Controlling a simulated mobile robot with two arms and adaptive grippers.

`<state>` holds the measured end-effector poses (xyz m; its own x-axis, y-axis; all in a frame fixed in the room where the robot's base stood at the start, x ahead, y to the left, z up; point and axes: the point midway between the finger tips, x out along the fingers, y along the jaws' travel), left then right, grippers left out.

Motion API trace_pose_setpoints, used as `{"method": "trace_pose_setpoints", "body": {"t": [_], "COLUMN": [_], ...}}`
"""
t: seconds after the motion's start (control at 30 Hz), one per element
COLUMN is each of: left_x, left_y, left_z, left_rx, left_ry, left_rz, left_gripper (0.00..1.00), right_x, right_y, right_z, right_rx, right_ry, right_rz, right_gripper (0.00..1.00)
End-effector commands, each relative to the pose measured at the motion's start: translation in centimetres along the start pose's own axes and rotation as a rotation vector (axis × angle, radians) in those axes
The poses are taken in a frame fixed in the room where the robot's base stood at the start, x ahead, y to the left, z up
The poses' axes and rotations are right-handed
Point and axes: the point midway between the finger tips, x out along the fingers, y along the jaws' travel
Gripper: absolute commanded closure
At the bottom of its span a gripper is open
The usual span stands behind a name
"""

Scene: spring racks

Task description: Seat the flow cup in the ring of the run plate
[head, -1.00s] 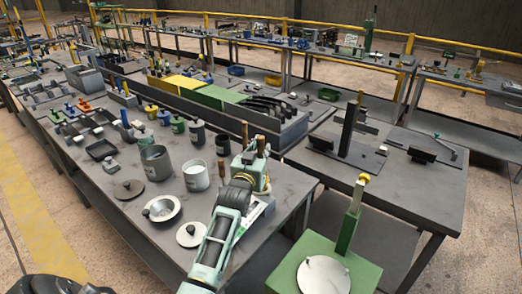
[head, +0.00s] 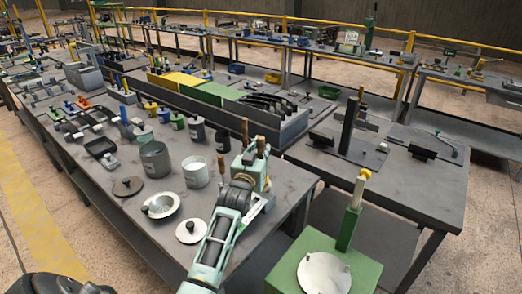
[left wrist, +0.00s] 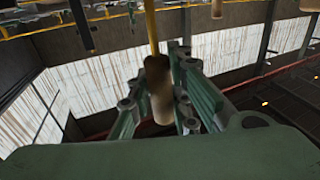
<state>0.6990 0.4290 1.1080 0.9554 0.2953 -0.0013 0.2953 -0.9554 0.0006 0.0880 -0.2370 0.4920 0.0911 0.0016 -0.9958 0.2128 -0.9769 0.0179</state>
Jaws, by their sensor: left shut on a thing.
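In the head view my left gripper (head: 250,172) hangs above the near table's right end. It is shut on a wooden handle; the left wrist view shows this handle (left wrist: 159,92) between the fingers, with a brass-coloured rod running from it. What hangs from the rod is hidden, so I cannot tell whether this is the flow cup. A dark plate with an upright post (head: 350,148) stands on the right table; I cannot make out a ring or tell whether it is the run plate. My right gripper is not in view.
On the near table are a grey pot (head: 155,161), a white pot (head: 196,173), a shallow dish (head: 162,207), a white disc (head: 190,231) and a dark lid (head: 128,187). A green stand (head: 362,268) is in front. The right table's front is bare.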

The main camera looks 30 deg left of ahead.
Motion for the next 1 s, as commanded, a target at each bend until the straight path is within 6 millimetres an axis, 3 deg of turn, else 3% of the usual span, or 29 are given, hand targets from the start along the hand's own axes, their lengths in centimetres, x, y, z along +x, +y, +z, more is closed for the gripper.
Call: {"method": "trace_pose_setpoints", "body": {"t": [0.83,0.87,1.0], "left_x": [0.0,0.0,0.0], "left_y": [0.0,0.0,0.0], "left_z": [1.7,1.6,1.6], "left_rx": [0.0,0.0,0.0], "left_ry": [0.001,0.002,0.001], "left_rz": [0.0,0.0,0.0], "left_gripper": [1.0,0.8,0.67], "right_x": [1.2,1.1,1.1], "right_y": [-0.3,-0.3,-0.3], "right_z": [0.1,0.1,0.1], "right_rx": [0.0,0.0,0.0], "right_ry": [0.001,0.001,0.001], "right_rz": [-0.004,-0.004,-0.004], "right_gripper": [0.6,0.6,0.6]}}
